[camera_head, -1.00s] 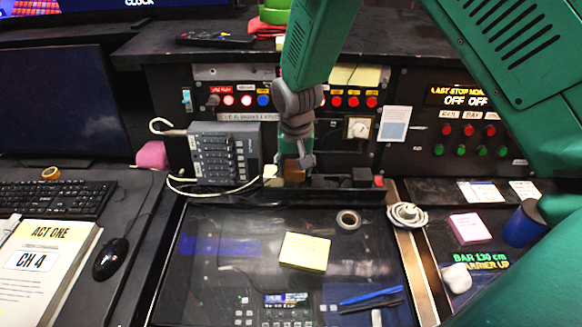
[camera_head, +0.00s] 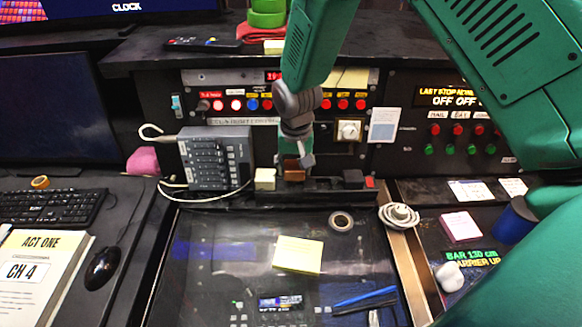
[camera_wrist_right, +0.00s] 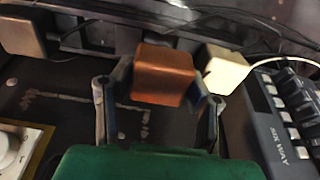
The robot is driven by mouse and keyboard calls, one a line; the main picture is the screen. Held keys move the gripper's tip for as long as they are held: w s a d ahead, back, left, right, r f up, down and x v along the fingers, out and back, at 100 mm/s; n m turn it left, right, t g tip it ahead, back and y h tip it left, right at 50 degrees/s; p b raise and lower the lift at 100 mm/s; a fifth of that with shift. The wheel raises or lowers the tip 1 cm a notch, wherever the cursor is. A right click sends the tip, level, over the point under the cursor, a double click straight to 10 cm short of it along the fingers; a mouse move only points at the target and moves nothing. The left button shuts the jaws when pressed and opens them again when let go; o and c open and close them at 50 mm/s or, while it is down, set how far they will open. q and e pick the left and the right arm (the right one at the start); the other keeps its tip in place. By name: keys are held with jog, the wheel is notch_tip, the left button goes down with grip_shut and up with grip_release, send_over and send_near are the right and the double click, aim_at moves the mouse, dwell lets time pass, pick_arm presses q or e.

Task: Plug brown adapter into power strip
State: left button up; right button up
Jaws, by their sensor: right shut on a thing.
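The brown adapter (camera_head: 292,171) is a small copper-brown block, and it also shows in the right wrist view (camera_wrist_right: 165,75). My right gripper (camera_head: 297,164) is shut on it, with one finger on each side in the wrist view (camera_wrist_right: 160,88). The black power strip (camera_head: 325,184) runs along the foot of the control panel, and it shows behind the adapter in the wrist view (camera_wrist_right: 100,37). The adapter is at the strip, beside a cream adapter (camera_head: 265,179). I cannot tell whether its prongs are in a socket. My left gripper is not in view.
A dark adapter (camera_head: 353,178) stands on the strip to the right. A grey fader box (camera_head: 215,157) with a white cable stands close on the left. A tape roll (camera_head: 341,221) and yellow notes (camera_head: 298,255) lie on the glossy desk in front.

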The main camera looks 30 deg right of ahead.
jog(key=shift+d, duration=0.45)
jog(key=shift+a+f, duration=0.15)
jog(key=shift+f, duration=0.05)
jog(key=shift+f, duration=0.1)
jog(key=shift+f+b, duration=0.35)
jog(key=shift+f, duration=0.45)
jog(key=o, duration=1.5)
jog(key=shift+c, duration=0.2)
jog(key=r, duration=0.8)
jog(key=s+r, duration=0.1)
jog(key=r, duration=0.2)
jog(key=shift+s+a+r, duration=0.1)
jog(key=shift+a+r, duration=0.2)
jog(key=shift+r, duration=0.1)
jog(key=shift+f, duration=0.1)
